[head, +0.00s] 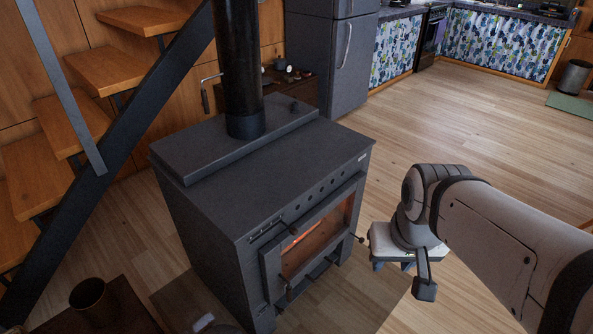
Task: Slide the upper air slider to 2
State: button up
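The dark grey stove (210,210) stands in the middle of the head view, its front facing lower right. A narrow slotted strip (267,228), seemingly the upper air slider, lies on the upper left of its front, above the glass door (318,236). Its number marks and exact setting are too small to read. A small round knob (361,239) sticks out at the right of the front. My arm reaches in from the right, and my gripper (425,289) hangs in front of the stove's right side, apart from it. One dark finger-like part shows; the finger opening cannot be made out.
A black flue pipe (240,70) rises from the stove top. A pale-topped stool-like object (384,240) is partly behind my arm. Wooden stairs (75,123) stand left, a dark table with a cup (90,297) lower left. Open floor (450,120) lies behind right.

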aim_at(294, 231)
jog(key=z, duration=0.05)
jog(key=k, duration=0.85)
jog(key=u, duration=0.4)
jog(key=i, duration=1)
jog(key=u, duration=0.05)
